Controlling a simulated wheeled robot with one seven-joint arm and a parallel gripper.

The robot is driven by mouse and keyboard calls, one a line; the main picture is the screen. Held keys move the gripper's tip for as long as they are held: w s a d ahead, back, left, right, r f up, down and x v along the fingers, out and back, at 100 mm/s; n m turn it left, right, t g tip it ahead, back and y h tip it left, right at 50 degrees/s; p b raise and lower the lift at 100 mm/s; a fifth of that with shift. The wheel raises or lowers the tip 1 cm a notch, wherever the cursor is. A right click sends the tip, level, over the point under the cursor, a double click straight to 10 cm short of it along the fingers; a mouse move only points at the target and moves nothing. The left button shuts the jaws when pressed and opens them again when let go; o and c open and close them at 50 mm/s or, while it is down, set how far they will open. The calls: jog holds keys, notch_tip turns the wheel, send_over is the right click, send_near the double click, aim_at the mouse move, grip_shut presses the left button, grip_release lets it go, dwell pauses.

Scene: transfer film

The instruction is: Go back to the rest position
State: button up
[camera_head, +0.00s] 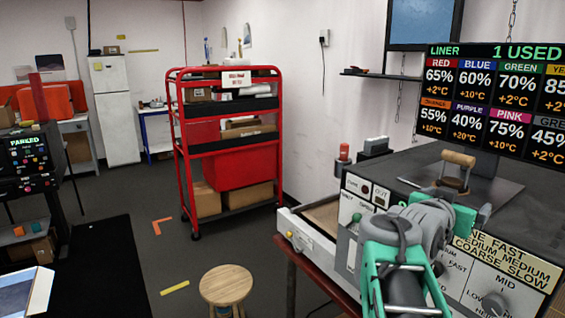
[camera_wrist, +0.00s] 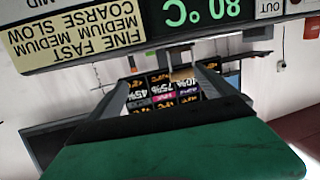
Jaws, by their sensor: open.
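My gripper (camera_head: 470,208) is at the end of my teal and grey arm, in front of the grey control face of the machine (camera_head: 400,165). In the wrist view my gripper (camera_wrist: 168,85) shows two dark fingers spread apart with nothing between them. The wrist picture is upside down. Part of the machine's front is hidden behind my arm in the head view.
A wooden handle (camera_head: 458,158) stands on the machine top. The liner display (camera_head: 495,100) hangs behind it and shows between my fingers. A red cart (camera_head: 228,150) and a wooden stool (camera_head: 227,284) stand left. Open floor lies between them and the black mat (camera_head: 95,265).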

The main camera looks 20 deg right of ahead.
jog(key=w+a+f+n+t+y, duration=0.1)
jog(key=w+a+f+n+y, duration=0.35)
jog(key=a+f, duration=0.5)
jog(key=w+a+f+n+t+y, duration=0.25)
jog(key=w+a+f+y, duration=0.35)
jog(key=a, duration=0.7)
jog(key=s+a+f+n+g+y, duration=0.2)
jog(key=a+f, duration=0.3)
jog(key=a, duration=0.3)
jog(key=s+a+f+n+g+y, duration=0.2)
jog(key=s+a+f+n, duration=0.2)
jog(key=a, duration=0.5)
notch_tip(320, 180, down, 2)
jog(key=shift+s+a+f+n+y, duration=0.15)
jog(key=shift+s+a+n+y, duration=0.15)
jog(key=shift+s+n+y, duration=0.1)
